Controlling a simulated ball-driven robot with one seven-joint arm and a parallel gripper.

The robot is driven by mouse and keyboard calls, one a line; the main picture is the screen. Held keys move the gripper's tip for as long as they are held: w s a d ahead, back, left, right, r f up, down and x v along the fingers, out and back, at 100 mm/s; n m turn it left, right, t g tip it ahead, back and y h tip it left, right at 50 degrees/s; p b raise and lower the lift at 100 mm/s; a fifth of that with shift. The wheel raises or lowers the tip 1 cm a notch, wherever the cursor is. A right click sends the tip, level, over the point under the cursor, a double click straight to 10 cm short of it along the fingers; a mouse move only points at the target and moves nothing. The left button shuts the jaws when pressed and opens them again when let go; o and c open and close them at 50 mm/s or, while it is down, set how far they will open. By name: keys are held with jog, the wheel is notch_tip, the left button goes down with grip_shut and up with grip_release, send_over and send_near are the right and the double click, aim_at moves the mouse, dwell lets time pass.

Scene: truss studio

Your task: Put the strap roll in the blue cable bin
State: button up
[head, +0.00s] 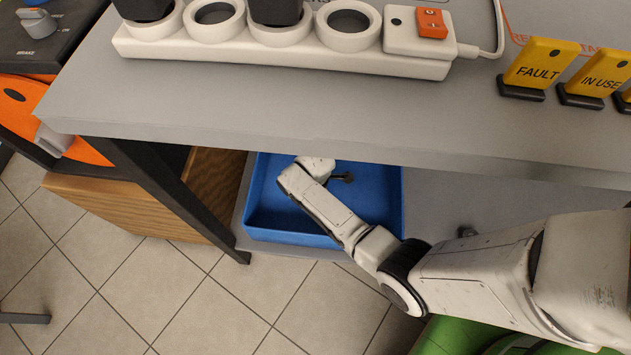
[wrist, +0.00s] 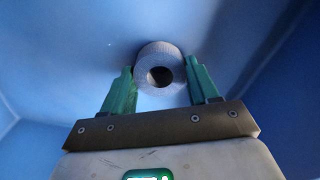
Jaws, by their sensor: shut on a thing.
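The blue cable bin (head: 275,228) sits on the lower shelf under the grey table in the head view. My arm reaches down into it. In the wrist view my gripper (wrist: 162,80) has green fingers on both sides of the strap roll (wrist: 173,53), a grey ring with a dark round hole. The gripper is shut on the roll. Blue bin surfaces (wrist: 60,70) surround it in the wrist view. I cannot tell whether the roll touches the bin floor. The roll and fingertips are not clear in the head view.
The grey table top (head: 300,110) overhangs the bin. It carries a white power strip (head: 280,56) and yellow tags (head: 541,65). A dark table leg (head: 175,195) and a wooden box (head: 130,208) stand left of the bin. Shelf room (head: 470,205) lies to its right.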

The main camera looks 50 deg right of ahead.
jog(key=o, duration=1)
jog(key=shift+f, duration=0.1)
jog(key=shift+o, duration=0.2)
notch_tip(320, 180, up, 12)
jog(key=p, duration=0.6)
jog(key=s+a+r+m+t, duration=0.1)
jog(key=s+a+r+m, duration=0.2)
jog(key=s+r+m, duration=0.8)
jog(key=s+r, duration=0.3)
jog(key=s, duration=0.2)
jog(key=shift+s+m, duration=0.3)
jog(key=shift+s, duration=0.1)
jog(key=shift+r, duration=0.1)
